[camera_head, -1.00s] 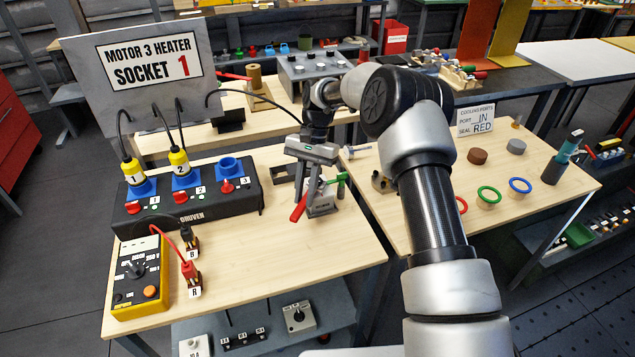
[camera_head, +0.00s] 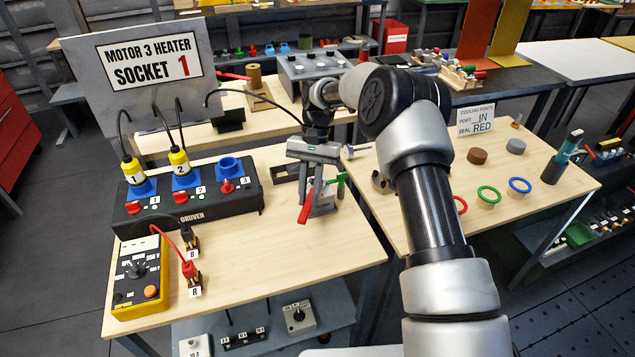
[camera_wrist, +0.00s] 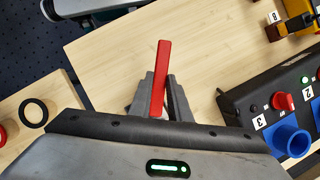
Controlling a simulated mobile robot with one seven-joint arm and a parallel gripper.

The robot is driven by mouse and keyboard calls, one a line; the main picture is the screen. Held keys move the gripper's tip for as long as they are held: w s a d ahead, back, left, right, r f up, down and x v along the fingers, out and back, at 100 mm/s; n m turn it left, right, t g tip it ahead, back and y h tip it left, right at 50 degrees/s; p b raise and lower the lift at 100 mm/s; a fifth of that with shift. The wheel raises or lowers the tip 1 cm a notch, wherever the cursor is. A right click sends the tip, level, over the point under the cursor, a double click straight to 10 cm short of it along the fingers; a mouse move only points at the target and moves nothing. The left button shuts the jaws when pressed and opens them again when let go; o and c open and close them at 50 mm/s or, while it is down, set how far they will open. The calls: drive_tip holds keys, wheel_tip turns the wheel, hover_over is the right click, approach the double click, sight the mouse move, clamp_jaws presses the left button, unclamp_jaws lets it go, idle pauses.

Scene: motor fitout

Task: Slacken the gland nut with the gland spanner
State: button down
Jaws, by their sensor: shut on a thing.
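My gripper (camera_head: 317,192) is shut on a red-handled tool, which I take to be the gland spanner (camera_head: 305,207). In the wrist view the red handle (camera_wrist: 160,75) stands out between the two dark fingers (camera_wrist: 160,100). The gripper points down over the right part of the near wooden bench. A grey fitting and a small green part (camera_head: 342,184) show close beside the fingers. I cannot make out the gland nut; the gripper and tool cover that spot, and whether the spanner is seated on it cannot be told.
The black socket box (camera_head: 190,196) with plugs and the yellow meter (camera_head: 140,275) stand at left on the bench. The second bench, with coloured rings (camera_head: 488,196), is at right. Bare wood (camera_head: 265,250) lies in front of the gripper.

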drive_tip(key=shift+d+n, duration=0.2)
drive_tip(key=shift+n, duration=0.2)
drive_tip(key=shift+s+d, duration=0.1)
drive_tip(key=shift+d+n+h, duration=0.35)
drive_tip(key=shift+n+h, duration=0.05)
drive_tip(key=shift+n, duration=0.2)
drive_tip(key=shift+d, duration=0.1)
drive_tip(key=shift+s+d+n, duration=0.1)
drive_tip(key=shift+d+n, duration=0.25)
drive_tip(key=shift+n, duration=0.25)
drive_tip(key=shift+h, duration=0.3)
